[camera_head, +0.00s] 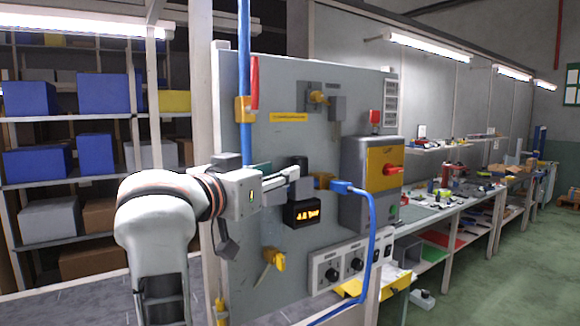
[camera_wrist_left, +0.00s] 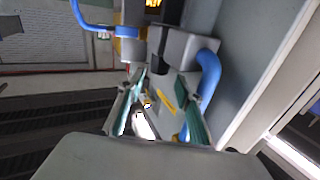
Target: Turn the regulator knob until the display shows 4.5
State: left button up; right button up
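The display (camera_head: 307,212) is a small black box on the grey panel with orange characters. They read like "4.", then an unclear digit, then "bar". Its lit face also shows at the top of the left wrist view (camera_wrist_left: 153,3). The regulator sits just above the display, with a black part (camera_head: 298,163) on top and blue hose fittings beside it. My left gripper (camera_head: 288,180) is in front of the regulator. In the left wrist view its teal-padded fingers stand apart (camera_wrist_left: 162,103), with the regulator's grey body (camera_wrist_left: 190,46) beyond them. I cannot tell whether they touch the knob.
A blue hose (camera_head: 371,230) loops down right of the display. A yellow valve handle (camera_head: 272,258) is below, and a grey box with a red switch (camera_head: 393,169) is to the right. Black knobs (camera_head: 332,274) line a lower strip. Shelves with bins (camera_head: 103,94) stand left.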

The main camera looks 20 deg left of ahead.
aim_at(301, 161)
pick_arm(q)
jog(key=w, duration=0.2)
jog(key=w+d, duration=0.1)
jog(key=w, duration=0.4)
jog(key=shift+d, duration=0.15)
jog(key=c, duration=0.8)
